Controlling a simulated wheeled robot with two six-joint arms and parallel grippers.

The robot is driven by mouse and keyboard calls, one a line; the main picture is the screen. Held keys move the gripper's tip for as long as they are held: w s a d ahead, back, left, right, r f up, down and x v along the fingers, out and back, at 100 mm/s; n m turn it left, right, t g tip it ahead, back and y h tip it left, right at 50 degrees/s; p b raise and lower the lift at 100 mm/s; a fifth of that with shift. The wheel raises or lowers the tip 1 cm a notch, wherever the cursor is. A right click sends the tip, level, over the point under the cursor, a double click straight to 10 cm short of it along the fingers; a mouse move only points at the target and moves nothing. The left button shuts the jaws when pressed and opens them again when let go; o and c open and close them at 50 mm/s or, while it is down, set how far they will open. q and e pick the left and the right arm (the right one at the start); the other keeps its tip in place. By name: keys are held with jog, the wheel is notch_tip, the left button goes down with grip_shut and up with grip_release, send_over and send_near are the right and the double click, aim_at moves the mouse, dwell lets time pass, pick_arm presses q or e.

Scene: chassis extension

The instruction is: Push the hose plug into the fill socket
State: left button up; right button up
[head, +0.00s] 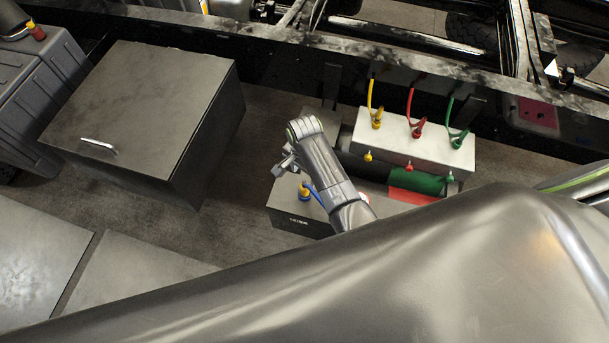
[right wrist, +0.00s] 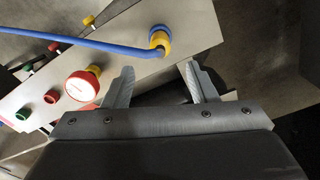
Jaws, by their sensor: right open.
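The blue hose (right wrist: 95,46) ends at a yellow and blue plug (right wrist: 159,39) on the grey panel of a box. In the head view the yellow plug (head: 304,193) sits at the left end of that box, beside my right gripper. I cannot tell how deep the plug sits, and no separate fill socket shows beneath it. My right gripper (head: 284,166) is open and empty. In the right wrist view its two fingers (right wrist: 159,70) point toward the plug, one on either side, with the plug just beyond the tips. My left gripper is not in view.
A red-rimmed gauge (right wrist: 82,87) and red and green fittings stand on the panel. A white box (head: 395,140) with yellow, red and green hoses lies behind, with a green cylinder (head: 418,182) before it. A large dark box (head: 140,105) stands left. Bare floor lies between.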

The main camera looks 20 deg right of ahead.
notch_tip(320, 180, up, 6)
jog(key=shift+f, duration=0.1)
dwell(0.8)
